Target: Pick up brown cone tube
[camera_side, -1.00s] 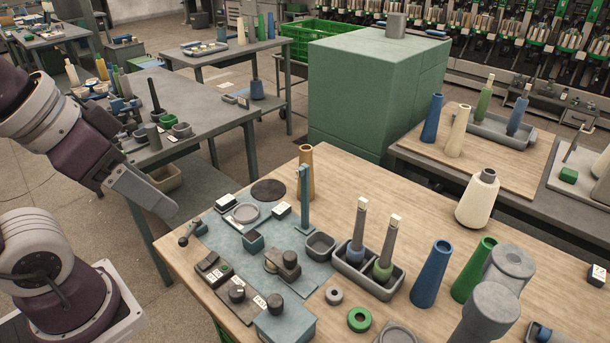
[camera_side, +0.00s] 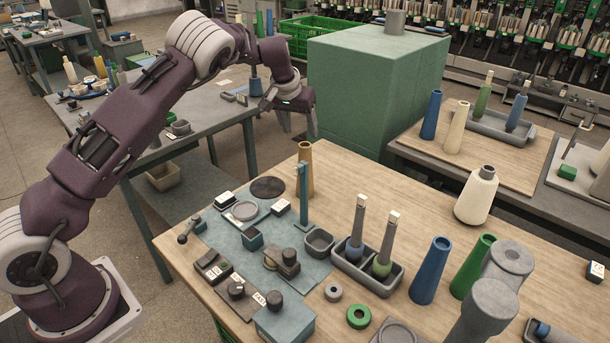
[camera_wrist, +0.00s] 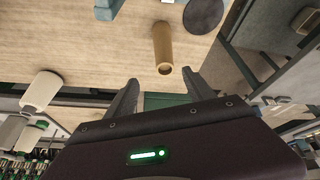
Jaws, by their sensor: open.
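The brown cone tube (camera_side: 306,165) stands upright near the far left edge of the wooden table, just behind a teal post (camera_side: 301,200). In the wrist view the tube (camera_wrist: 162,45) shows with its hollow end toward me, centred ahead of the gap between my fingertips. My gripper (camera_wrist: 161,77) is open and empty, apart from the tube. In the side view my wrist is above and beyond the tube, near the green cabinet; the fingers are hard to make out there.
A dark round disc (camera_side: 268,188) lies left of the tube. The green cabinet (camera_side: 375,90) stands behind the table. A grey tray (camera_side: 366,270) with two spindles, a blue cone (camera_side: 431,272) and a green cone (camera_side: 472,267) stand nearer the front.

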